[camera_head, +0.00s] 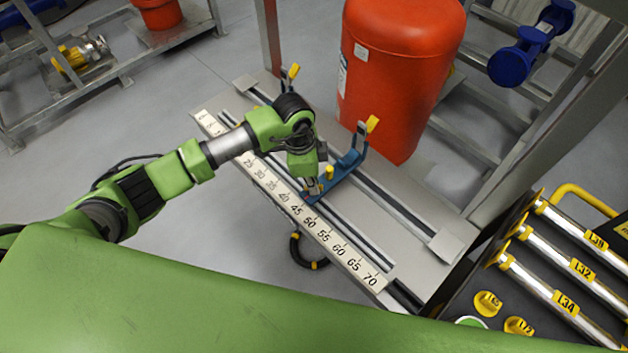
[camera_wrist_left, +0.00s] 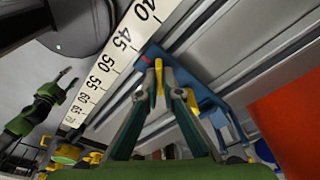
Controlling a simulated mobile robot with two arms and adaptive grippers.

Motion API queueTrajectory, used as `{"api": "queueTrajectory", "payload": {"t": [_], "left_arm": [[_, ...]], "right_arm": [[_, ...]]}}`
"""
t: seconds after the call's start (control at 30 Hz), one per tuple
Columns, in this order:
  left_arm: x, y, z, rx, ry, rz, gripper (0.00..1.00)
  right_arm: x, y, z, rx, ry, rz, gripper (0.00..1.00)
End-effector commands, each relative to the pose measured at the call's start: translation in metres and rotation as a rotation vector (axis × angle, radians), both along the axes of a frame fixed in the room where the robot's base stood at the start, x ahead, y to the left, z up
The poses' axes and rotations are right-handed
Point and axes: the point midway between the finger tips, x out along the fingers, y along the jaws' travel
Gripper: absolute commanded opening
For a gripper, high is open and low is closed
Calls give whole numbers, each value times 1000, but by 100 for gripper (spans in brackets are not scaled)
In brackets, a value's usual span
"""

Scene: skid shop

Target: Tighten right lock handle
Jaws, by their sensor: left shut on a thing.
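My left gripper (camera_head: 313,188) reaches down to the near end of the blue bracket (camera_head: 345,167), which lies across the rails beside the number scale. In the left wrist view its fingertips (camera_wrist_left: 160,70) are shut on a small yellow handle (camera_wrist_left: 159,78) at the bracket's scale end. The handle is largely hidden by the fingers. A second yellow knob (camera_head: 329,172) stands on the bracket, close to the gripper. A red pointer mark (camera_wrist_left: 147,58) on the bracket sits near 45 on the scale. In the left wrist view a green arm with a dark gripper (camera_wrist_left: 65,80) shows small at the left.
A large red tank (camera_head: 400,75) stands behind the rails. A yellow-tipped upright lever (camera_head: 372,124) rises at the bracket's far end, another (camera_head: 293,71) further left. A dark rack with silver bars (camera_head: 540,280) is at the right. Floor at the left is open.

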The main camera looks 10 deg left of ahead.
Motion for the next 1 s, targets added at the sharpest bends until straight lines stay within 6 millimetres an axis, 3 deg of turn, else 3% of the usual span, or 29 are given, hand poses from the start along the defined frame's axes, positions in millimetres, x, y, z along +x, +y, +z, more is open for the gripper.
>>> {"api": "queueTrajectory", "payload": {"t": [0.13,0.67,1.0], "left_arm": [[0,0,2,-2,-1,72,0],[0,0,2,-1,-1,129,0],[0,-1,3,-2,0,311,0]], "right_arm": [[0,0,9,0,0,0,40],[0,0,14,0,0,0,40],[0,0,32,0,0,1,40]]}}
